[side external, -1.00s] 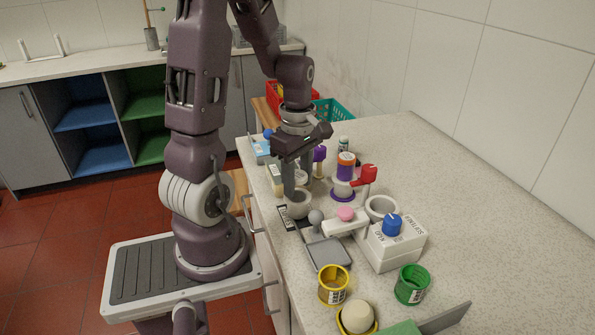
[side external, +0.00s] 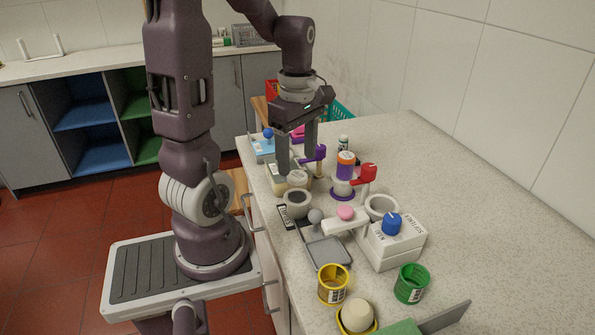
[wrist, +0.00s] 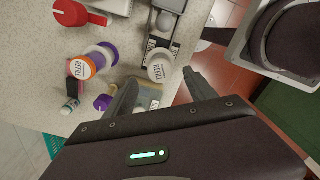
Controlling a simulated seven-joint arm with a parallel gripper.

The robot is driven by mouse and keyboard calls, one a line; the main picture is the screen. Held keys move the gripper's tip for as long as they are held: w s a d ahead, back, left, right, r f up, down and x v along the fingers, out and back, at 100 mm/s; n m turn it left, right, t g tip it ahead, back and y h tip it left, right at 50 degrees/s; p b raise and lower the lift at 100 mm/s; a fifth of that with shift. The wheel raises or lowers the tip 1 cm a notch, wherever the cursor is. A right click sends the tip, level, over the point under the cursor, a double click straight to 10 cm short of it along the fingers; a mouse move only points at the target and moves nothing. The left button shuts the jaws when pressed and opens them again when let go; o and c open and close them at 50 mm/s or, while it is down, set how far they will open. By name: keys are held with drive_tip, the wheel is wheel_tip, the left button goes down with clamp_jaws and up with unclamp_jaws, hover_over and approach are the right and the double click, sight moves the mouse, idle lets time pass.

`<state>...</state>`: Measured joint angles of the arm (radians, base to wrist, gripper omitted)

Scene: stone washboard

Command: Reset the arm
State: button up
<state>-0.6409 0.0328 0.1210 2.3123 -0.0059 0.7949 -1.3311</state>
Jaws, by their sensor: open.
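My gripper (side external: 296,164) is open and empty, pointing down above the counter, over the area behind the grey cup (side external: 297,204). Its two fingers are spread wide, with nothing between them in the wrist view (wrist: 160,82). The grey cup stands upright near the counter's front edge, apart from the fingers.
An orange-and-purple jar (side external: 346,166), a red-handled item (side external: 368,174) and a white box with a blue knob (side external: 396,247) stand to the right. A grey tray (side external: 328,252), yellow pot (side external: 333,286) and green pot (side external: 411,285) are nearer. The counter's right side is clear.

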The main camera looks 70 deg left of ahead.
drive_tip(key=shift+r, duration=0.45)
drive_tip(key=s+d+r+m+t, duration=0.2)
drive_tip(key=d+r+m, duration=0.2)
drive_tip(key=d+m, duration=0.4)
drive_tip(key=s+d+r+m+t, duration=0.3)
drive_tip(key=d+m, duration=0.6)
drive_tip(key=m, duration=0.7)
drive_tip(key=shift+s+d+r+t, duration=0.2)
drive_tip(key=shift+r+t, duration=0.1)
drive_tip(key=shift+r, duration=0.3)
